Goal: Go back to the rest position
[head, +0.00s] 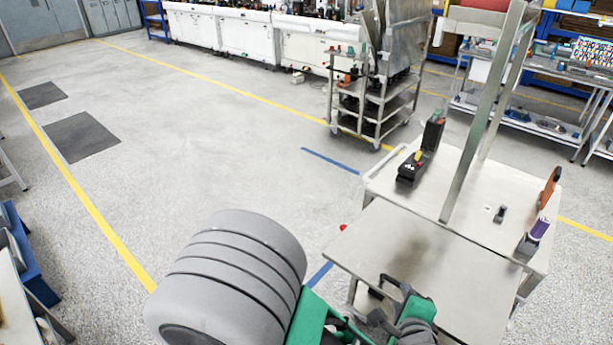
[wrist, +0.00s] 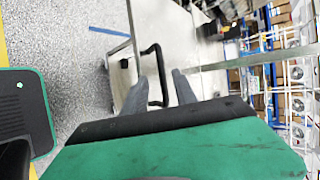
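My gripper (head: 398,296) shows at the bottom of the head view, over the front part of a pale workbench cart (head: 380,240). On the cart's back left is a black device with a yellow part (head: 412,170), beside a taller dark piece (head: 434,130). My gripper is apart from both.
A metal post (head: 482,120) rises from the cart. A small black item (head: 500,214), a purple-and-white canister (head: 538,230) and an orange disc (head: 549,188) are at its right. A shelf trolley (head: 345,125) stands behind. Open floor (head: 210,140) lies to the left.

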